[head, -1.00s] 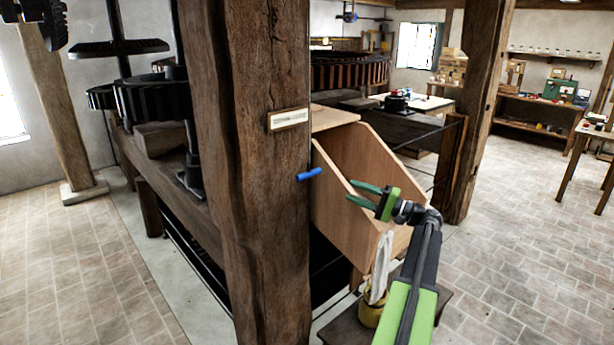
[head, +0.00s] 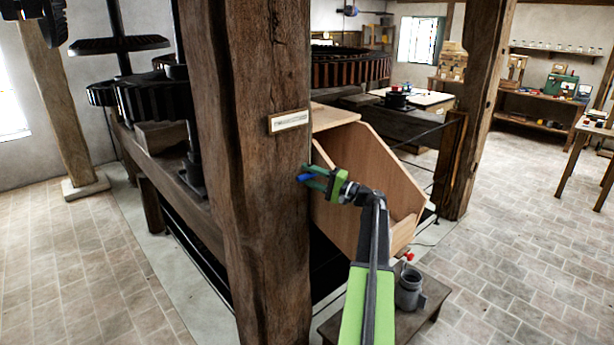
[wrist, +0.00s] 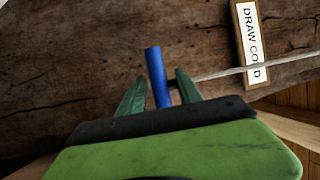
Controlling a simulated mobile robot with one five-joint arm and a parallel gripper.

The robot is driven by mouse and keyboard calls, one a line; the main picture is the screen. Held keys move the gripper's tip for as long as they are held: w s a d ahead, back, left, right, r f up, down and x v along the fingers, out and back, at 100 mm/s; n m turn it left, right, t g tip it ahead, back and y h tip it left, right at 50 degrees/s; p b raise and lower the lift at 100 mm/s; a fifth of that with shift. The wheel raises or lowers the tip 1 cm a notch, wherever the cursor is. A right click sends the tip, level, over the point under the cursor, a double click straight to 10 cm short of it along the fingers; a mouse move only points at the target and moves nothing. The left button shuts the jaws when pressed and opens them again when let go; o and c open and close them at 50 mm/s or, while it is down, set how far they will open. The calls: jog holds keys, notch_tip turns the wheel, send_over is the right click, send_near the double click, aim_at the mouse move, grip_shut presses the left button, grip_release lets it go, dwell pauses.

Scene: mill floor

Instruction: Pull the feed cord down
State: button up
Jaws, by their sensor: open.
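A blue toggle (head: 304,177) hangs in front of the big wooden post, below the label. In the wrist view the blue toggle (wrist: 157,77) stands between my two green fingers, with a gap at each side. My gripper (head: 313,180) is open around it; the fingertips (wrist: 156,88) are apart. A thin pale cord (wrist: 235,71) runs from the right of the wrist view toward the toggle and crosses the label. Where cord and toggle join is hidden by a finger. The label (head: 289,121) on the post reads "DRAW CO_D" in the wrist view (wrist: 251,35), partly covered by the cord.
The wooden post (head: 250,210) stands close behind the toggle. A wooden chute (head: 385,165) lies right beside my gripper. A grey pot (head: 409,288) sits on a low stand (head: 432,300) below. Gear machinery (head: 155,95) is at left. Tiled floor at right is open.

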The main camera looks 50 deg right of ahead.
grip_shut()
jog(key=shift+f, duration=0.1)
dwell(1.3)
